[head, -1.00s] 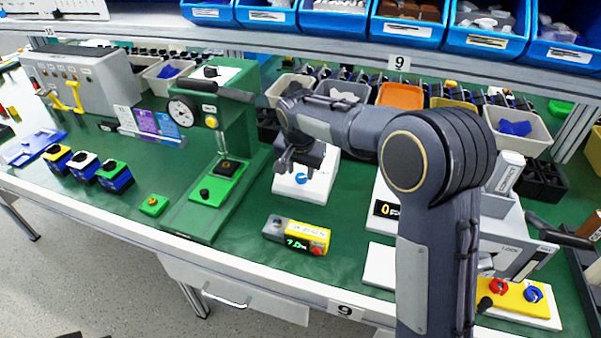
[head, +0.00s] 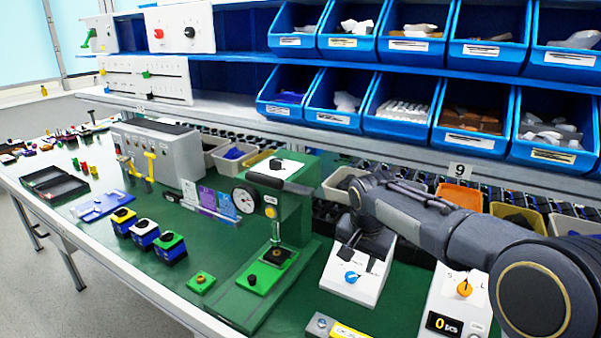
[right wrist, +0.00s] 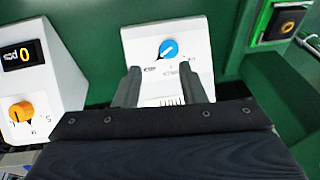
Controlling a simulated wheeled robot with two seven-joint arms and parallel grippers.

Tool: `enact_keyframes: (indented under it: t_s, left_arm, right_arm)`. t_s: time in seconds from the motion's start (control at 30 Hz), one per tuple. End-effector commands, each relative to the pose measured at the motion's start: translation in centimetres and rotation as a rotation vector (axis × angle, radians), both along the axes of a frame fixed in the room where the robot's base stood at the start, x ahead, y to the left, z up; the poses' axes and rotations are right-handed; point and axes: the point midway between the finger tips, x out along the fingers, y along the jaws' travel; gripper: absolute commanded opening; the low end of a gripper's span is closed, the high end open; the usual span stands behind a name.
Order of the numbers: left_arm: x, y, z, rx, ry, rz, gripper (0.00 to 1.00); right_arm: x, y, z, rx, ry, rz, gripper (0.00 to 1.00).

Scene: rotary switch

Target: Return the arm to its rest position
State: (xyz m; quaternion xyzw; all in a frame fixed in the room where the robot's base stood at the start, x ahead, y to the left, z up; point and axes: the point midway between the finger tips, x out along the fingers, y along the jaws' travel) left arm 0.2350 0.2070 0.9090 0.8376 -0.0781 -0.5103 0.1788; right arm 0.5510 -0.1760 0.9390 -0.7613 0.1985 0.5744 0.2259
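The rotary switch is a white sloped box with a blue knob (head: 351,277) on the green bench, right of the green press. In the right wrist view the blue knob (right wrist: 168,49) is just beyond the fingertips, with nothing gripping it. My right gripper (head: 358,256) hangs over the upper part of the white box (head: 362,293). Its two fingers (right wrist: 160,82) stand apart with nothing between them. The right arm reaches in from the right side of the head view. My left gripper is not in view.
A green press (head: 270,235) with a dial stands close left of the gripper. A white box with an orange knob (head: 464,289) is at the right, partly behind my arm. Blue bins (head: 401,98) fill shelves behind.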

Motion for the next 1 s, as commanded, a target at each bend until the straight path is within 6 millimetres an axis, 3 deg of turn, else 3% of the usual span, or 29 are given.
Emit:
enact_keyframes:
  t_s: [0.1, 0.3, 0.5, 0.6, 0.8, 1.0]
  left_arm:
    - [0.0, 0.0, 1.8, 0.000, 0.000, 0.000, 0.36]
    - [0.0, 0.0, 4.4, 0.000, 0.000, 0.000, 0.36]
    - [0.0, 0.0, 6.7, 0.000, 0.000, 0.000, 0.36]
    - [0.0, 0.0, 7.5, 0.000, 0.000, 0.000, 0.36]
    - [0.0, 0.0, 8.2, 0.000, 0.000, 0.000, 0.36]
    - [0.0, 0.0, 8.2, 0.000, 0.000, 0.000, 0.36]
  right_arm:
    - [-4.4, -2.9, 3.0, 0.086, -0.006, 0.048, 0.37]
    - [-14.7, -5.5, 6.5, 0.213, -0.075, 0.207, 0.37]
    - [-24.5, -5.0, 7.5, 0.241, -0.193, 0.358, 0.37]
    - [-27.9, -4.2, 6.9, 0.226, -0.242, 0.414, 0.37]
    - [-31.2, -3.1, 5.6, 0.191, -0.291, 0.475, 0.37]
    - [-31.6, -2.9, 5.2, 0.185, -0.296, 0.485, 0.37]
